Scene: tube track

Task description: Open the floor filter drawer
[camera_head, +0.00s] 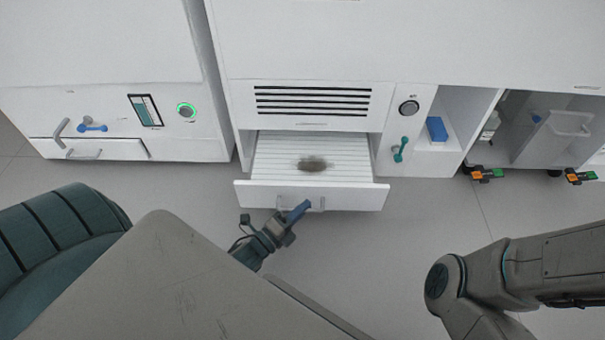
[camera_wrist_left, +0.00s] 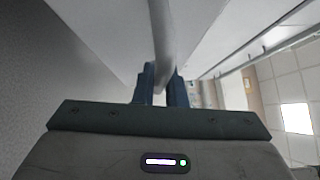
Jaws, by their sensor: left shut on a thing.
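The floor filter drawer (camera_head: 260,194) stands pulled out from the bottom of the middle white cabinet, under a black-slotted grille. A white ribbed filter (camera_head: 277,150) lies in it, with a grey-brown dirty patch (camera_head: 314,164) near its middle. My left gripper (camera_head: 297,211) is at the drawer's front, shut on the grey bar handle (camera_head: 318,205). In the left wrist view the handle (camera_wrist_left: 160,35) passes between the blue fingers (camera_wrist_left: 161,82). My right arm shows at the lower right, but its gripper is out of view.
A blue block (camera_head: 436,129) sits in an open niche right of the drawer, beside a teal handle (camera_head: 401,149). A left cabinet has a low drawer (camera_head: 108,149). A wheeled cart (camera_head: 560,140) stands at the right. Grey floor (camera_head: 400,225) in front is clear.

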